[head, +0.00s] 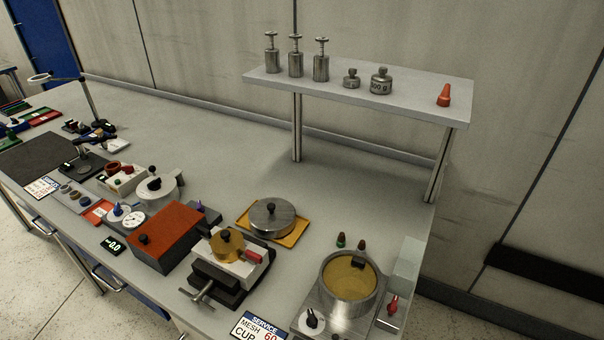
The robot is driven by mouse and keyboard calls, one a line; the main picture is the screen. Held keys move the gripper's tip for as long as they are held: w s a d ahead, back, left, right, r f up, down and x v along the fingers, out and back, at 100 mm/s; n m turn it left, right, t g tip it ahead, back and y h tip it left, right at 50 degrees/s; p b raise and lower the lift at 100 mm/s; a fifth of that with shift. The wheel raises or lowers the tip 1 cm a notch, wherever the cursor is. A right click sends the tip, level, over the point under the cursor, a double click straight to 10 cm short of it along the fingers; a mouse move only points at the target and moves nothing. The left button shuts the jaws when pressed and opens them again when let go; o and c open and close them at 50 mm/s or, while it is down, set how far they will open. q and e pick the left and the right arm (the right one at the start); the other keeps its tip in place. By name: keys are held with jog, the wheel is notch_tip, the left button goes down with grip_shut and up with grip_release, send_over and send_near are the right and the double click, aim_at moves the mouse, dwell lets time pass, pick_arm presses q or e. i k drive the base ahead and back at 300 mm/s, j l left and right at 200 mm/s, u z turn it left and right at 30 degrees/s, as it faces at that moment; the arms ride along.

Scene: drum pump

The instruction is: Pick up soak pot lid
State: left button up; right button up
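A round steel lid (287,222) with a black knob on top lies on an orange-yellow mat (246,232), near the middle of the bench; it looks like the soak pot lid. To its right and nearer the front, a steel pot (348,307) stands uncovered, with amber liquid and a dark block at its rim. Neither of my grippers shows in the head view.
A vise (222,282) holding a brass part stands in front of the lid. A red-topped box (165,232) is to the left. A raised shelf (420,97) with steel weights stands behind. Bench space behind the lid is clear. A service sign (259,329) is at the front.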

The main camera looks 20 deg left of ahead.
aim_at(273, 217)
jog(key=k+j+z, duration=0.15)
jog(key=j+z, duration=0.15)
jog(key=k+j+z, duration=0.15)
jog(key=j+z, duration=0.2)
jog(key=k+j+z, duration=0.3)
jog(key=i+j, duration=0.05)
jog(key=j, duration=0.05)
